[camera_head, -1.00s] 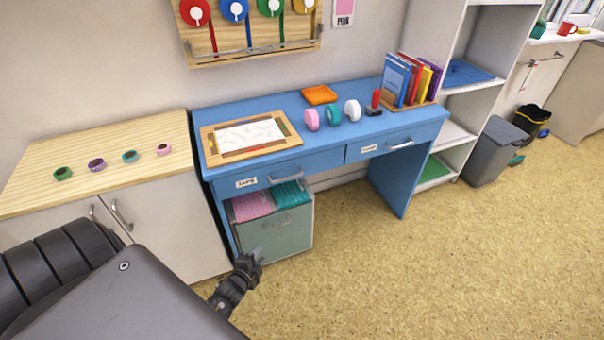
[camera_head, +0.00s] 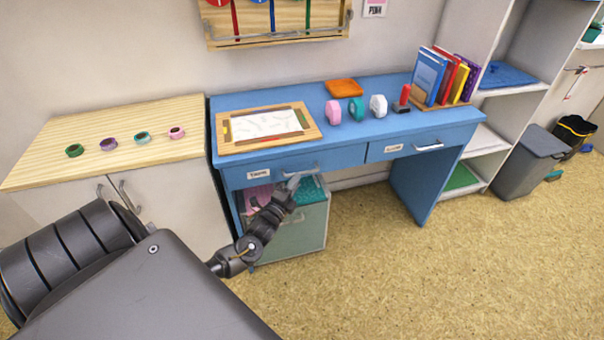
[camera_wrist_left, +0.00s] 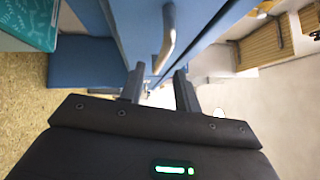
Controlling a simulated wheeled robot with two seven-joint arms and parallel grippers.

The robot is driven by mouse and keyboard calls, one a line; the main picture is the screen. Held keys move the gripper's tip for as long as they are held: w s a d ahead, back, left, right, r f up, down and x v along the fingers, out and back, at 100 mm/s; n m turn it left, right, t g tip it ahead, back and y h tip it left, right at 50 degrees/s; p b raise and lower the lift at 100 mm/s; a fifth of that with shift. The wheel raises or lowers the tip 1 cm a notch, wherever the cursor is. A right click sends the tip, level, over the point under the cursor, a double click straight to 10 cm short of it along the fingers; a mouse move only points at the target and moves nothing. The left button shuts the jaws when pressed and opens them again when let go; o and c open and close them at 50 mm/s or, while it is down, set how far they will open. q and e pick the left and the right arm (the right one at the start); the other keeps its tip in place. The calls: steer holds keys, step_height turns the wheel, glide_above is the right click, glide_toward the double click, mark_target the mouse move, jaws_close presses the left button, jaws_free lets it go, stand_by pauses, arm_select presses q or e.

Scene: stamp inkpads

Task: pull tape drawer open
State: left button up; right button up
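The blue desk (camera_head: 350,130) has two front drawers with pale bar handles and small white labels too small to read surely. The left drawer (camera_head: 275,170) looks shut; its handle (camera_head: 300,171) also shows in the left wrist view (camera_wrist_left: 168,40). My left gripper (camera_head: 291,182) is just in front of and slightly below this handle. The right drawer (camera_head: 400,146) looks shut. My right gripper is not in view.
A bin of pink and teal items (camera_head: 300,225) stands under the left drawer, close below my left arm. Tape rolls (camera_head: 356,110), a framed tray (camera_head: 265,128) and books (camera_head: 440,75) stand on the desk. The floor in front is clear.

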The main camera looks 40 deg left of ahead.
mark_target(302, 172)
arm_select(q)
steer(key=x, duration=0.5)
jaws_close()
stand_by(0.3)
